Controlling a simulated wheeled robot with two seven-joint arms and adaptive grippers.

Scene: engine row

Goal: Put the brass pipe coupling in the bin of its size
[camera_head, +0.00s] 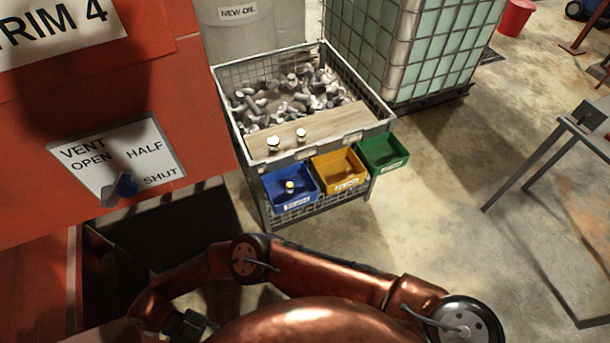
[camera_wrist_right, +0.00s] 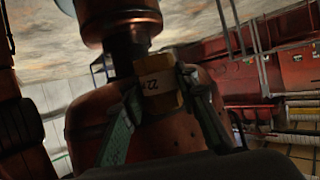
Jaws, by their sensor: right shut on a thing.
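In the right wrist view my right gripper (camera_wrist_right: 160,84) is shut on a brass-coloured piece, the pipe coupling (camera_wrist_right: 155,86), with a pale label reading "22"; the rest of the label is unclear. My own copper body is close behind it. In the head view a blue bin (camera_head: 272,200), a yellow bin (camera_head: 348,185) and a green bin (camera_head: 389,165) hang along the front of a grey mesh crate (camera_head: 357,133). Their labels are too small to read. A small yellowish piece (camera_head: 290,186) is in the blue bin. The yellow and green bins look empty.
Two small metal pieces (camera_head: 273,143) (camera_head: 301,135) stand on a wooden board (camera_head: 325,125) in the crate, before many grey fittings (camera_head: 300,92). A red panel with a vent lever (camera_head: 125,185) is at left, a caged tank (camera_head: 415,45) behind, a metal table (camera_head: 570,128) at right. Floor between is clear.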

